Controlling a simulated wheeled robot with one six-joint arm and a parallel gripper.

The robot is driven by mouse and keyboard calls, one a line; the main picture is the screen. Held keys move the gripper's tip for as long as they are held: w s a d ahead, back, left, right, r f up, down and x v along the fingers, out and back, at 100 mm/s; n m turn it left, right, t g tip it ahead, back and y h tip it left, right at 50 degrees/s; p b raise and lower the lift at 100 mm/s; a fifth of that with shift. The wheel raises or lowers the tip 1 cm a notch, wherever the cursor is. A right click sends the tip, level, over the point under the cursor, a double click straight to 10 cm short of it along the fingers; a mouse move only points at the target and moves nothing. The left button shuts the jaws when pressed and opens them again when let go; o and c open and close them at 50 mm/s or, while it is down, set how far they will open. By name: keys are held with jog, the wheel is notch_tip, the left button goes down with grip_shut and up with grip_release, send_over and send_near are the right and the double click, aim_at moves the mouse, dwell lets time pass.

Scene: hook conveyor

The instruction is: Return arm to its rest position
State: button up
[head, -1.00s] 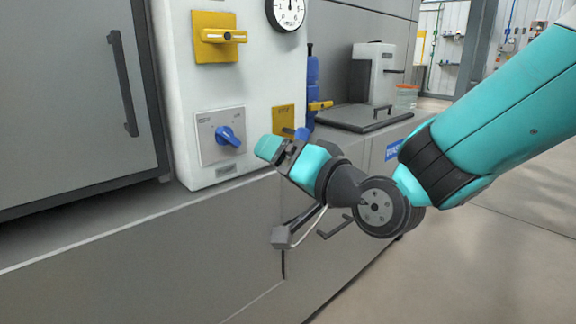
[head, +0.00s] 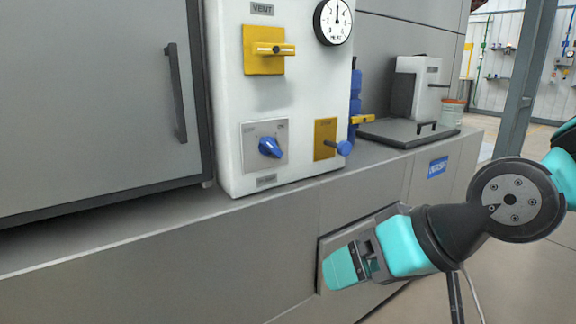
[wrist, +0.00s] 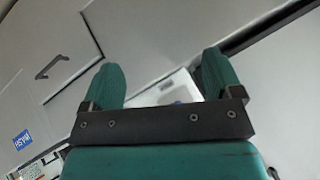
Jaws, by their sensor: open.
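My gripper (head: 342,268) hangs at the lower right of the head view, in front of the grey counter front and below the counter top. Its turquoise fingertips point left. In the wrist view my gripper (wrist: 161,72) shows two green fingers standing apart with nothing held between them. A white panel lies beyond the gap, partly hidden by the fingers and the dark bar. The white control panel (head: 230,140) stands on the counter, up and left of the gripper, and the gripper is clear of it.
The panel carries a yellow vent handle (head: 270,49), a blue knob (head: 270,147), a blue-tipped lever on a yellow plate (head: 325,138) and a gauge (head: 333,20). A grey door with a dark handle (head: 176,92) is at left. The counter front (head: 200,262) lies close behind the gripper. Open floor is at right.

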jog(key=s+d+f+n+g+h, duration=0.1)
jog(key=s+d+n+g+h, duration=0.3)
jog(key=s, duration=0.6)
notch_tip(320, 180, up, 27)
jog(key=d+m+y+p, duration=0.1)
jog(key=p, duration=2.6)
jog(key=shift+w+g, duration=0.3)
